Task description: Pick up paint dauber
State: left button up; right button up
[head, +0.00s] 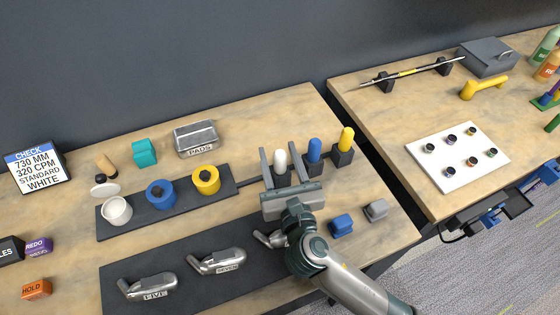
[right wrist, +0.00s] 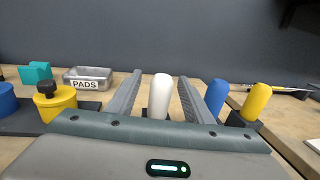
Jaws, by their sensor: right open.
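A white paint dauber (head: 280,163) stands upright in a black holder at the back of the left table; it also shows in the right wrist view (right wrist: 160,96). A blue dauber (head: 314,150) and a yellow dauber (head: 346,138) stand in black blocks to its right. My right gripper (head: 282,168) is open, reaching in from the front. In both views its fingers lie on either side of the white dauber, with gaps to it. The holder's lower part is hidden behind the gripper. My left gripper is not in view.
A dark tray with white (head: 117,211), blue (head: 160,194) and yellow (head: 206,180) pots lies to the left. A PADS tin (head: 195,138) stands behind. Metal clubs (head: 218,262) lie on a dark mat in front. Blue (head: 341,225) and grey (head: 376,210) blocks sit at right.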

jog(key=x, duration=0.3)
jog(key=shift+w+f+p, duration=0.2)
jog(key=shift+w+p, duration=0.1)
jog(key=shift+p, duration=0.05)
jog(key=c, duration=1.2)
